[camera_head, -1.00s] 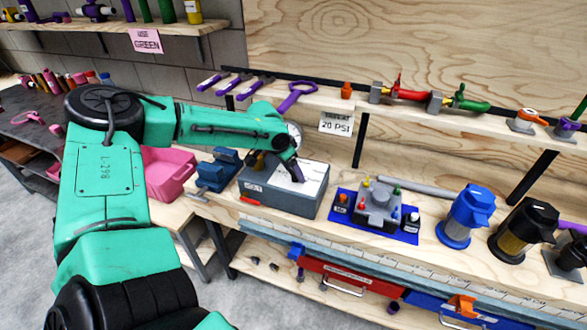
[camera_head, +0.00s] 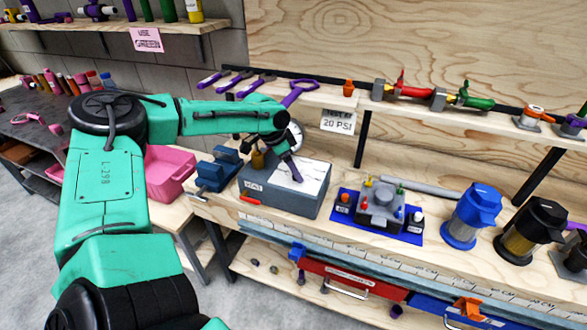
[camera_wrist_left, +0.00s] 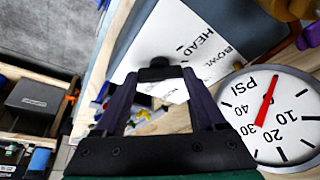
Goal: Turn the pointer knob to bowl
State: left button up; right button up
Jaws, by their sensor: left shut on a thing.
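The grey box (camera_head: 262,195) stands on the bench with a white label plate (camera_head: 313,178) on its top. The plate also shows in the left wrist view (camera_wrist_left: 165,40), with the words HEAD and BOWL. The black pointer knob (camera_wrist_left: 157,69) sits on this plate. My left gripper (camera_head: 296,177) reaches down onto the box top. In the left wrist view, the left gripper (camera_wrist_left: 158,76) is shut on the knob, with one dark finger on each side. Which word the pointer faces cannot be told, as the fingers cover part of the knob. My right gripper is not in view.
A round PSI gauge (camera_wrist_left: 268,115) stands close beside the left gripper. A blue mat (camera_head: 398,234) with a grey fixture lies right of the box. A blue vise-like tool (camera_head: 217,171) stands left of it. A shelf with valves (camera_head: 420,93) runs behind.

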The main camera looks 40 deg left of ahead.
pick_arm(q)
jog(key=o, duration=1.3)
jog(key=v, duration=1.4)
jog(key=shift+r, duration=0.25)
